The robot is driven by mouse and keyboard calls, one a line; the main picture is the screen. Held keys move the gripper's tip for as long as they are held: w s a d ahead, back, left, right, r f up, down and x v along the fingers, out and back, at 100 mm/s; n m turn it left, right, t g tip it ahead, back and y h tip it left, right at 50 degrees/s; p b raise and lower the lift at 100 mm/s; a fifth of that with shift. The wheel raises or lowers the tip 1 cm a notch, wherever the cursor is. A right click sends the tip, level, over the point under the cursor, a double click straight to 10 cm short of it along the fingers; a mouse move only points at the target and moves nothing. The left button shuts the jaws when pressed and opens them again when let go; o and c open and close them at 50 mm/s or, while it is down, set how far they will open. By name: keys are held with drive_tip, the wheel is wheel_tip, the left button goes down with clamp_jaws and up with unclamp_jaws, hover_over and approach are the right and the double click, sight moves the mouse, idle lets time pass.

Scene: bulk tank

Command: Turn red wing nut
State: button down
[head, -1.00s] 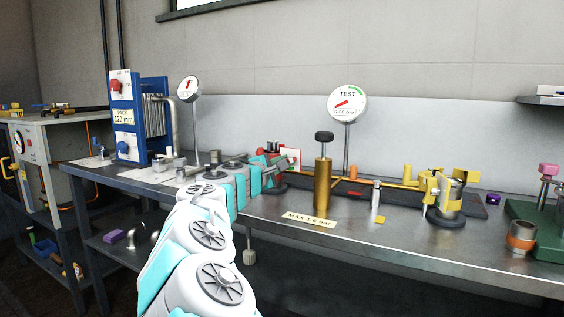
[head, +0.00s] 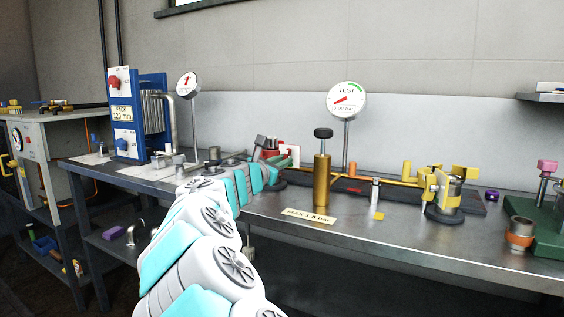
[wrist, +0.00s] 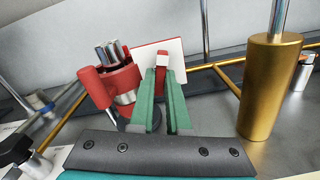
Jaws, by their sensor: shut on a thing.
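The red wing nut (wrist: 112,82) is in the left-middle of the wrist view, around a steel fitting with several bright metal prongs on top. One red arm of it hangs at its left. My gripper (wrist: 162,72) has two green fingers. Their tips close on a small red piece beside the nut, seemingly its other wing; the join between them is hidden.
A white plate with a red edge (wrist: 172,50) stands just behind my fingers. A brass cylinder (wrist: 268,90) stands to the right, also in the head view (head: 321,182). A yellow pipe runs along the bench.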

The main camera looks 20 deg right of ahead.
drive_tip(key=shift+n, duration=0.8)
drive_tip(key=c, duration=1.2)
unclamp_jaws()
drive_tip(key=shift+o, duration=0.2)
drive_tip(key=shift+s, duration=0.1)
drive_tip(key=shift+b+v, duration=0.3)
drive_tip(key=shift+v, duration=3.55)
